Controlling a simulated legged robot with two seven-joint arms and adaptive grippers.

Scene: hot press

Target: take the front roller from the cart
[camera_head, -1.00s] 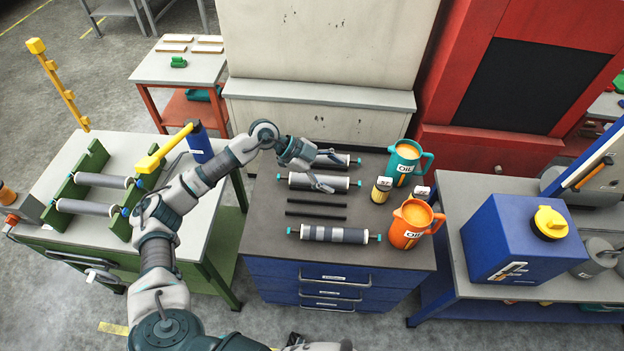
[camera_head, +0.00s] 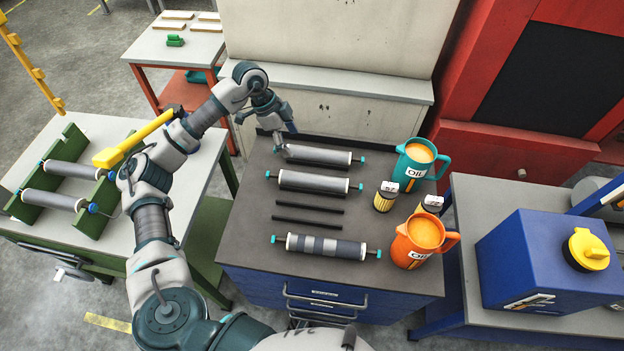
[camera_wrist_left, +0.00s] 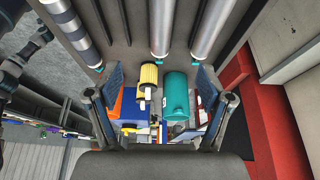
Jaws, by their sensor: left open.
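The cart has a dark top (camera_head: 250,215) and blue drawers. Three rollers lie across it: a grey back roller (camera_head: 318,155), a grey middle roller (camera_head: 313,181) and a front roller (camera_head: 325,246) with light and dark bands. My left gripper (camera_head: 285,140) is open and empty at the left end of the back roller, away from the front one. The left wrist view shows its spread fingers (camera_wrist_left: 157,88), with the banded front roller (camera_wrist_left: 75,28) at upper left and the grey rollers (camera_wrist_left: 160,25) further right. My right gripper is not visible.
Two thin black rods (camera_head: 308,209) lie between the middle and front rollers. A teal jug (camera_head: 415,160), an orange jug (camera_head: 415,240) and small yellow cans (camera_head: 385,197) stand on the right. A green rack (camera_head: 90,205) holds two rollers on the left table.

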